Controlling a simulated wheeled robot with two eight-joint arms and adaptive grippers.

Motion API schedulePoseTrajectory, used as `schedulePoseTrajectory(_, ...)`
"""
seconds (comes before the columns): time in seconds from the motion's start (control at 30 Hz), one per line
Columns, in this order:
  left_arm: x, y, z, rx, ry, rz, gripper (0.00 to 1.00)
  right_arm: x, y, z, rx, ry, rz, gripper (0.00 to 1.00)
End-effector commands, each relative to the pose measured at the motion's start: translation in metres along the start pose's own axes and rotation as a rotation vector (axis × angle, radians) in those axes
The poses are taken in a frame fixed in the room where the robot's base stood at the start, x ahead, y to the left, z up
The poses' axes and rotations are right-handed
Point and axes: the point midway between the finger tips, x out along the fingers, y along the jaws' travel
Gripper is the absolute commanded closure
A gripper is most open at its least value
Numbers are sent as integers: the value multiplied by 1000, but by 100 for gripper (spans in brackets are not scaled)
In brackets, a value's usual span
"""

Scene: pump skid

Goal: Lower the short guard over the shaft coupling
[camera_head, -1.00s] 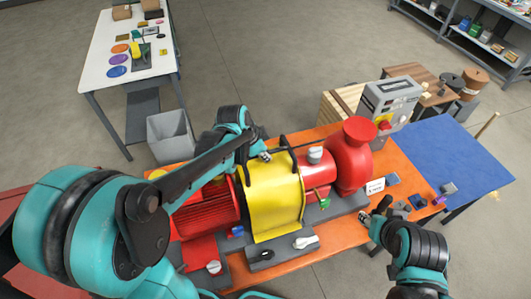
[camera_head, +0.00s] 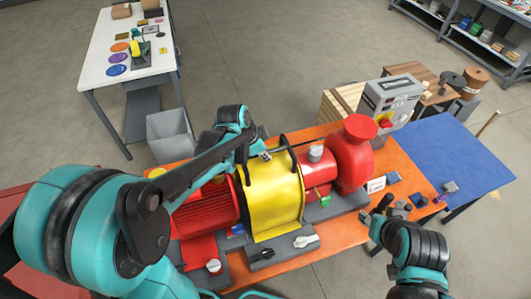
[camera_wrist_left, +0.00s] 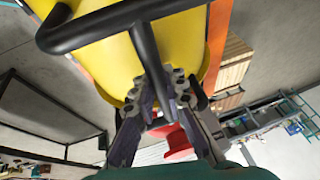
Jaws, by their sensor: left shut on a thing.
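The yellow short guard (camera_head: 272,208), a curved cover with black handles, sits between the red finned motor (camera_head: 208,212) and the red pump (camera_head: 350,160). My left gripper (camera_head: 265,156) is at the guard's far side, shut on a black handle bar. The left wrist view shows its fingers (camera_wrist_left: 166,92) closed around that bar of the guard (camera_wrist_left: 185,45). The shaft coupling is hidden behind the guard, so I cannot tell whether the guard is fully seated. My right gripper (camera_head: 376,209) is apart from the guard, right of the skid, with its fingers apart and empty.
The orange bench (camera_head: 340,236) carries the skid. A grey control box with a red knob (camera_head: 388,105) stands behind the pump. A white label card (camera_head: 376,185) and small parts lie at right. A blue mat (camera_head: 450,160) has free room.

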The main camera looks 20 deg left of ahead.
Motion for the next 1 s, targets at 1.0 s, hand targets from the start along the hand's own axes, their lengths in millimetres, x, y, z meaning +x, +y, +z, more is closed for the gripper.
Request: schedulePoseTrajectory(1.0,-36,0,1,-2,0,0,64,1,0,1,0,0,0,60)
